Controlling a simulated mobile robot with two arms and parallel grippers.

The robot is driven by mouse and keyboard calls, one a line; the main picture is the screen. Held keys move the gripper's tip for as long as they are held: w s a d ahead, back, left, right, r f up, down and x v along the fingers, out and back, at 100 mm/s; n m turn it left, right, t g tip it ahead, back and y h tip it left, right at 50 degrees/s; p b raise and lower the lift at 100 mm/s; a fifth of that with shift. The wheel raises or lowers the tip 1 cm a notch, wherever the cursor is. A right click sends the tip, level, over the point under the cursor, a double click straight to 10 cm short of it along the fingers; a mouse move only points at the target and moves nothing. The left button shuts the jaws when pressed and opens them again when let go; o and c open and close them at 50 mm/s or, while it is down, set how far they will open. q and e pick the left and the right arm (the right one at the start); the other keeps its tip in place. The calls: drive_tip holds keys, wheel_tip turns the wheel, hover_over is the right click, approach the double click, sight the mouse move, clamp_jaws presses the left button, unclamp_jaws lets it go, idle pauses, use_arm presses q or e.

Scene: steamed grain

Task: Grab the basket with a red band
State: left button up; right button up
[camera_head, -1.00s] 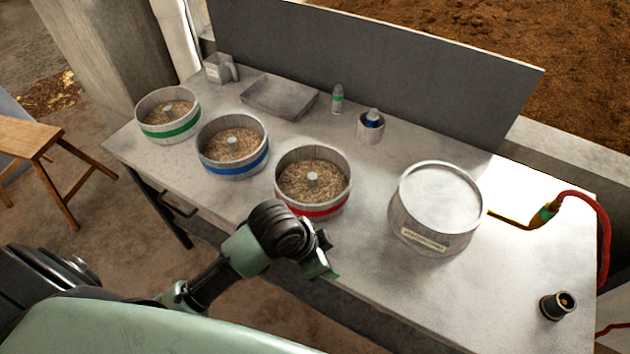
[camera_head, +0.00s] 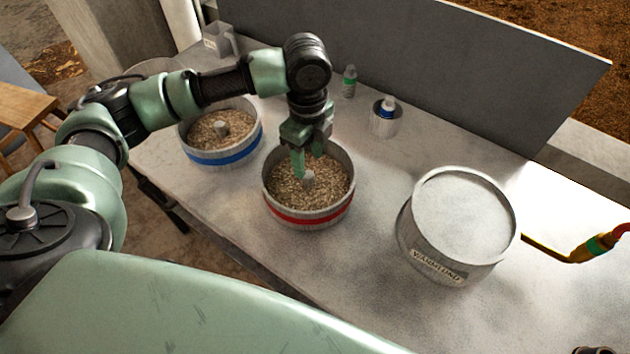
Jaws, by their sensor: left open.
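The basket with a red band (camera_head: 308,219) stands upright on the table, full of grain, with a small grey post (camera_head: 308,179) in its middle. My left gripper (camera_head: 306,168) points down over this basket, its fingertips close to the post. It is open; whether the fingers touch or straddle the post I cannot tell. The gripper hides the basket's far rim in part. My right gripper is not in view.
A basket with a blue band (camera_head: 226,159) stands to the left. A large round metal container (camera_head: 458,225) stands to the right. A small cup with a bottle (camera_head: 384,120) and a green-labelled bottle (camera_head: 349,82) stand behind, before a grey panel (camera_head: 430,70). The table front is clear.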

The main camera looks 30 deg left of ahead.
sight(309, 173)
use_arm(q)
drive_tip(key=shift+s+d+f+p, duration=0.1)
drive_tip(key=shift+s+f+p, duration=0.05)
drive_tip(key=shift+s+f, duration=0.4)
drive_tip(key=shift+s+d+f+p, duration=0.15)
drive_tip(key=shift+s+f, duration=0.2)
drive_tip(key=shift+f, duration=0.35)
drive_tip(key=f, duration=0.2)
drive_tip(key=shift+w+f, duration=0.25)
drive_tip(key=shift+f, duration=0.65)
drive_tip(key=c, duration=0.9)
clamp_jaws()
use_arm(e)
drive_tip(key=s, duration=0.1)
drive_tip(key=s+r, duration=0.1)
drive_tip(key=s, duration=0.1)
use_arm(q)
drive_tip(key=shift+w+r, duration=0.1)
drive_tip(key=shift+r, duration=0.05)
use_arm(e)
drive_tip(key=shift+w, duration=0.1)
